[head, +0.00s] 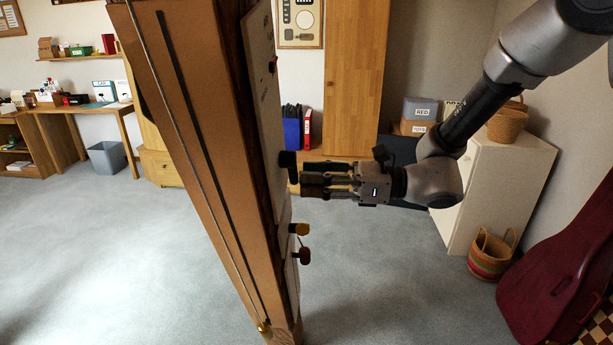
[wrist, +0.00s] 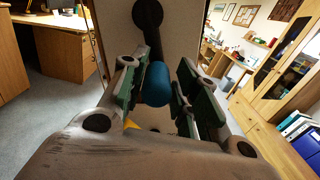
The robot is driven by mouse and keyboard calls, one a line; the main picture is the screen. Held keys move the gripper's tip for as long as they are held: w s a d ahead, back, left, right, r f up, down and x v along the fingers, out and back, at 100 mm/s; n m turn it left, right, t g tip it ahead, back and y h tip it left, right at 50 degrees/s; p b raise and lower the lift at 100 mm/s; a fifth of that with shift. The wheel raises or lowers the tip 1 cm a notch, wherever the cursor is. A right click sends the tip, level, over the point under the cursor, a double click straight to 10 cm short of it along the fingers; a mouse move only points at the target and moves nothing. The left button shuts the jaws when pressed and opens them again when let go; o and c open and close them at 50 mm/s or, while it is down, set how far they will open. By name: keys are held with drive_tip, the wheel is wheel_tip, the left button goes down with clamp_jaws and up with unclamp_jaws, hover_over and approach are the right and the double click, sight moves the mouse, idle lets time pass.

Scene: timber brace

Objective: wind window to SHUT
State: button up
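The upright timber-framed unit (head: 195,150) stands edge-on in the head view, with a pale panel (head: 263,110) on its right face. In the wrist view a crank shows a round black hub (wrist: 147,13), a dark arm and a blue knob (wrist: 155,85). My gripper (head: 303,184) is at the panel's right side, pointing left. In the wrist view my gripper (wrist: 160,85) has its fingers apart on either side of the knob; firm contact is not visible. The knob is hidden in the head view. I cannot make out a SHUT mark.
A white cabinet (head: 495,185) with boxes and a basket stands at the right, near a dark red case (head: 565,265). Grey floor lies open at the left.

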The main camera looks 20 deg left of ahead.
drive_tip(key=o, duration=0.5)
drive_tip(key=shift+c, duration=0.2)
drive_tip(key=v, duration=0.7)
drive_tip(key=shift+d, duration=0.25)
